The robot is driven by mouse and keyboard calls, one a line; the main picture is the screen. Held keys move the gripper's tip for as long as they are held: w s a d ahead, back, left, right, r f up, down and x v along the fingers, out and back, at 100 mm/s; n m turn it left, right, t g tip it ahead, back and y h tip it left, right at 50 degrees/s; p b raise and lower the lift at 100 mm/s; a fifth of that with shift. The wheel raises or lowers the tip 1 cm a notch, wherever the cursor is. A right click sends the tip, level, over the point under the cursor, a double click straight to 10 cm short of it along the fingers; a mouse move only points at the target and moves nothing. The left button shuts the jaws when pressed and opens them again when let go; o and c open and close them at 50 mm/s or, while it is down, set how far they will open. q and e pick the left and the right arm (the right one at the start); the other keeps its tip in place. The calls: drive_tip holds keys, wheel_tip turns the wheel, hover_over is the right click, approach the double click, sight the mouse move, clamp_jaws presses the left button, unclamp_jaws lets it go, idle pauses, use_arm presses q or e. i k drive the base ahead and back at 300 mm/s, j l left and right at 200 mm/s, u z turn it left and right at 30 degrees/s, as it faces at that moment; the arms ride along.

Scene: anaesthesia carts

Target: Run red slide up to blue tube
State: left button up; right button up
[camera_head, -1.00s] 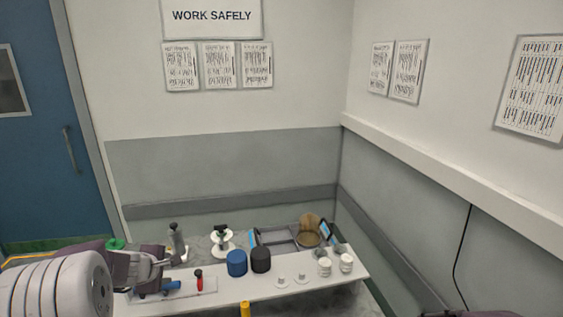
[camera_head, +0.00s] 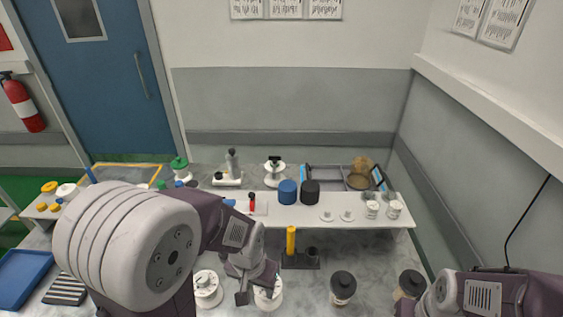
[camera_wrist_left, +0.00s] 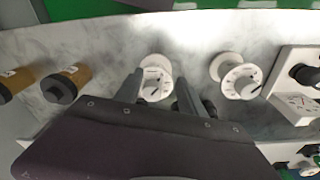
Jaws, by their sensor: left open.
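The red slide (camera_head: 252,203) stands on a white board (camera_head: 261,210) on the raised shelf, left of the dark blue cylinder. A small blue piece, likely the blue tube (camera_head: 229,203), shows just left of the red slide, partly hidden behind my left arm. My left gripper (camera_head: 257,287) is open and points down in front of the shelf, nearer than the red slide and apart from it. In the left wrist view its fingers (camera_wrist_left: 158,92) stand on either side of a white dial (camera_wrist_left: 156,84); I cannot tell whether they touch it. My right gripper is out of view.
A yellow post (camera_head: 291,240) on a dark base stands right of my left gripper. A blue cylinder (camera_head: 288,192) and a black one (camera_head: 310,192) stand on the shelf (camera_head: 365,221). Dark-capped jars (camera_head: 343,285) stand at the front right. A blue tray (camera_head: 25,275) lies at left.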

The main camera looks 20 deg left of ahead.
sight(251, 195)
drive_tip(key=u, duration=1.3)
